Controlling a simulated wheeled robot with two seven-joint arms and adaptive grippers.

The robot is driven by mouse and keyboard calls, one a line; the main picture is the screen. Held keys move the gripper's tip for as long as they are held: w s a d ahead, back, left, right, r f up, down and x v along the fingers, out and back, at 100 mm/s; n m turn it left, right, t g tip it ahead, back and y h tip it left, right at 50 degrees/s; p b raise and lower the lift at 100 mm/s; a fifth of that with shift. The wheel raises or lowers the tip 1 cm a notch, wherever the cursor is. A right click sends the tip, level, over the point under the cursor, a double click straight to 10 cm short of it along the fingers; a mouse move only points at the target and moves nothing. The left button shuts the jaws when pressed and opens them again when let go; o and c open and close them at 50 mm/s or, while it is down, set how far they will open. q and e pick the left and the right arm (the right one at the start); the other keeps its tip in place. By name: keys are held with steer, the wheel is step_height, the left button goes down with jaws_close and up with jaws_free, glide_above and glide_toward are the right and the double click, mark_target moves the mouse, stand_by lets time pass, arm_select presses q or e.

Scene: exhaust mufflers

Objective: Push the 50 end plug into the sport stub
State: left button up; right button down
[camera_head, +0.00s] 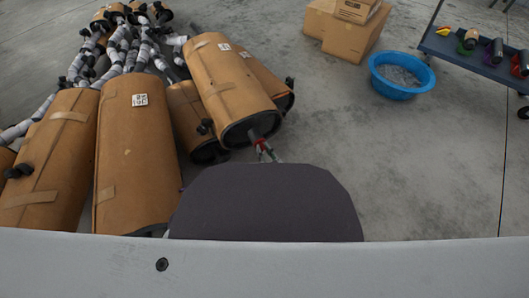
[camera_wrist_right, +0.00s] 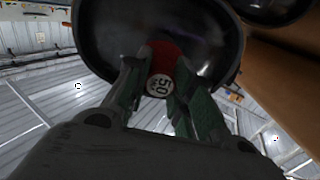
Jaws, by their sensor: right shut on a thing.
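The 50 end plug is red with a white round "50" label; it shows in the right wrist view (camera_wrist_right: 158,84) and as a small red spot in the head view (camera_head: 262,146). My right gripper (camera_wrist_right: 160,74) is shut on it, one greenish finger on each side. In the head view the gripper (camera_head: 265,152) is at the near end of a brown-wrapped muffler (camera_head: 218,80). A short dark stub (camera_head: 255,135) comes out of that muffler's black end, in line with the plug. How deep the plug sits is hidden. My left gripper is not in view.
More wrapped mufflers (camera_head: 135,150) lie at the left, with wrapped pipes (camera_head: 130,50) behind them. A blue tub (camera_head: 398,92), cardboard boxes (camera_head: 345,38) and a cart (camera_head: 470,62) with coloured parts stand at the right. The floor between is clear.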

steer(key=shift+w, duration=0.1)
steer(key=c, duration=1.2)
jaws_free()
steer(key=shift+o, duration=0.3)
steer(key=shift+s+d, duration=0.1)
steer(key=shift+s, duration=0.15)
steer(key=shift+p+v, duration=0.65)
steer(key=shift+v, duration=0.2)
arm_select(q)
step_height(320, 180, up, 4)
steer(key=p, duration=0.3)
arm_select(e)
steer(key=v, duration=0.6)
